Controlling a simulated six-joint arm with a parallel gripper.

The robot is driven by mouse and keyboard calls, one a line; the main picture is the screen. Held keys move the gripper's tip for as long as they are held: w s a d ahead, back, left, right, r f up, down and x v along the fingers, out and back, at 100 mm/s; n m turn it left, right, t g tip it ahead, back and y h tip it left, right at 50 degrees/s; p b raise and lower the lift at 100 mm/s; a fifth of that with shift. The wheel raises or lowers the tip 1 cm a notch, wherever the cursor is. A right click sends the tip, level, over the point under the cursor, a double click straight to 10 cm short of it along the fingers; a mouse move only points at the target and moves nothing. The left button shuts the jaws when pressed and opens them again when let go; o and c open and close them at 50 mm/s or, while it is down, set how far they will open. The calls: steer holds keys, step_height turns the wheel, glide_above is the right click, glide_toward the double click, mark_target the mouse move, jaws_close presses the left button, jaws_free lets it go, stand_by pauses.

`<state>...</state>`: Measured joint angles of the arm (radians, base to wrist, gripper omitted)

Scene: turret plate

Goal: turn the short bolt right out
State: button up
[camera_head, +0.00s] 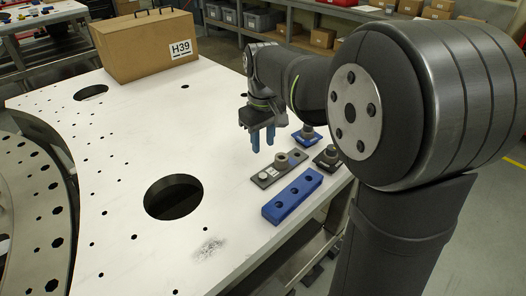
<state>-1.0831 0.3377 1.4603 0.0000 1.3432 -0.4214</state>
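A grey turret plate (276,172) lies on the white table near its right edge. A raised round collar (282,161) stands at its middle and a low, light round head (264,176) sits at its near left end. The picture is too small to tell for sure which of these is the short bolt. My gripper (263,147) points down with its blue fingers above and behind the plate. The fingers are a little apart, with nothing visible between them, and touch nothing that I can see.
A blue block (283,209) with several holes lies in front of the plate. A blue-based part (307,134) and a dark square part (327,156) stand to the right. A cardboard box (140,50) is at the back. The white table (130,130) has a large hole (173,197).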

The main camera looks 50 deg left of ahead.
mark_target(263, 175)
step_height(263, 175, down, 3)
steer(key=n, duration=1.4)
steer(key=f+n, duration=0.1)
steer(key=n, duration=0.1)
step_height(263, 175, down, 7)
steer(key=shift+f, duration=0.15)
steer(key=m, duration=0.4)
steer(key=shift+m, duration=0.3)
steer(key=m, duration=0.4)
steer(key=shift+m, duration=0.3)
steer(key=m, duration=0.5)
steer(key=shift+r, duration=0.2)
steer(key=m, duration=0.4)
steer(key=shift+m, duration=0.4)
steer(key=m, duration=1.7)
